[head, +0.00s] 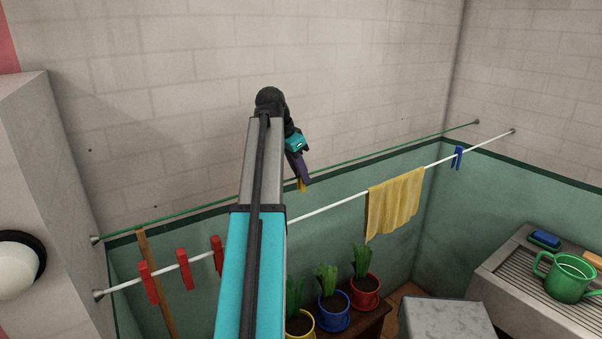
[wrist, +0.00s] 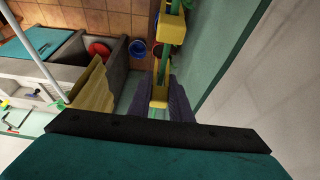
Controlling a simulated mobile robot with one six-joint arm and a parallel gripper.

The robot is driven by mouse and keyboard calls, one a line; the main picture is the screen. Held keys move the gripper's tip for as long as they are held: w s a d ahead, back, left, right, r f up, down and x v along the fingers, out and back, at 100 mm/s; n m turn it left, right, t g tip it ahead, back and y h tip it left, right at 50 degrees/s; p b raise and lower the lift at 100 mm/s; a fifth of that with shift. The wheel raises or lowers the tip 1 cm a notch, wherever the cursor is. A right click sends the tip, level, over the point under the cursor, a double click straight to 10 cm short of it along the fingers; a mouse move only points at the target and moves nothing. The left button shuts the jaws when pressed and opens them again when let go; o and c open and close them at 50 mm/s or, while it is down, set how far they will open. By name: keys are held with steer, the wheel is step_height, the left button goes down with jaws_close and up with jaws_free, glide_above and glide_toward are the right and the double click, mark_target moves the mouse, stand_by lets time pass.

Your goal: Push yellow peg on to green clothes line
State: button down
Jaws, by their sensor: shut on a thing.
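My gripper (head: 300,168) is shut on the yellow peg (head: 302,186), whose small yellow end shows below the purple fingers in the head view. In the wrist view the peg (wrist: 172,29) extends away from my gripper (wrist: 160,104), with yellow parts between and beyond the fingers. The green clothes line (head: 400,146) runs along the wall from lower left to upper right and passes behind my arm and gripper. In the wrist view the green line appears along the peg, overlapping it. I cannot tell whether the peg's jaws are around the line or only beside it.
A white line (head: 330,207) runs in front, carrying red pegs (head: 148,282), a yellow cloth (head: 394,205) and a blue peg (head: 458,158). Potted plants (head: 333,313) stand below. The brick wall is close behind.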

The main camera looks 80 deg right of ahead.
steer(key=shift+f, duration=0.6)
stand_by(0.6)
steer(key=c, duration=1.5)
jaws_free()
steer(key=shift+c, duration=0.2)
steer(key=shift+r, duration=0.15)
steer(key=b+v, duration=0.4)
steer(key=v, duration=0.9)
steer(key=shift+w+r, duration=0.2)
steer(key=shift+a, duration=0.15)
